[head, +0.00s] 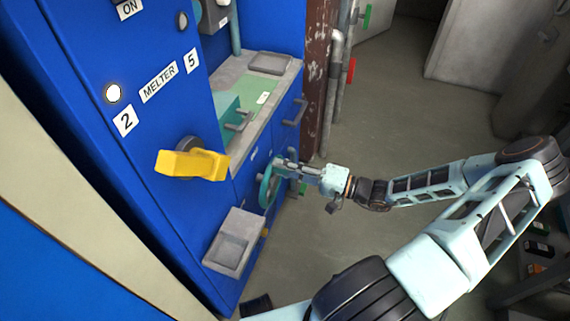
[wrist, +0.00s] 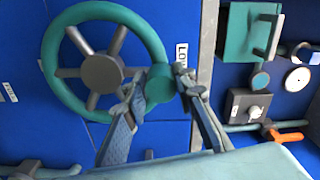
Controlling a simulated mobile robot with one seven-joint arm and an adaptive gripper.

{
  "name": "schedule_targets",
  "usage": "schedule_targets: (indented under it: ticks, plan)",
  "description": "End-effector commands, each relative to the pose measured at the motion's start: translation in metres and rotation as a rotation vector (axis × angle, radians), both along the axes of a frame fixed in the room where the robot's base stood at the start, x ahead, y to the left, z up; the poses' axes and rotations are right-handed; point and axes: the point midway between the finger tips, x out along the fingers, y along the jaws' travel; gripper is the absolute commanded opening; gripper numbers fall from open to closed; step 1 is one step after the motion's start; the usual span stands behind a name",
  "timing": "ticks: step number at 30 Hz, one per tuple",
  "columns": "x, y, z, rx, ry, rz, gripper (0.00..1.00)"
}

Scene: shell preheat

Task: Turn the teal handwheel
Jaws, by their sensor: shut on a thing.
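The teal handwheel (head: 267,186) is on the front of the blue cabinet, low and left of my arm in the head view. In the wrist view the handwheel (wrist: 60,90) shows its teal rim, grey spokes and grey hub. My gripper (head: 281,162) reaches it from the right. In the wrist view my gripper (wrist: 160,88) is shut on a teal round knob at the right side of the rim, with one finger on each side. The fingers hide parts of the knob and the lower right rim.
A yellow handle (head: 192,164) sticks out of the cabinet above left of the wheel. A grey tray (head: 236,242) juts out below it. In the wrist view, a teal box (wrist: 240,45) and an orange-handled valve (wrist: 285,136) are at the right. Open floor (head: 400,110) lies behind my arm.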

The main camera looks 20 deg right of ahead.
Motion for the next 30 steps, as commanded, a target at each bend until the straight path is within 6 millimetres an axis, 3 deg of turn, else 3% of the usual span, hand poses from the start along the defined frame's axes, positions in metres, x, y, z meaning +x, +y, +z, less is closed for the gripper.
schedule_targets:
  ticks: [19, 20, 21, 24, 30]
  plan:
    - [0.0007, 0.0002, 0.0061, -0.027, -0.057, -0.006, 0.00]
    - [0.0007, 0.0004, 0.0061, -0.026, -0.057, -0.005, 0.28]
    - [0.0006, 0.0005, 0.0060, -0.027, -0.056, -0.005, 0.32]
    - [0.0001, 0.0010, 0.0053, -0.026, -0.054, -0.005, 0.40]
    - [-0.0013, 0.0020, 0.0035, -0.026, -0.049, -0.001, 0.40]
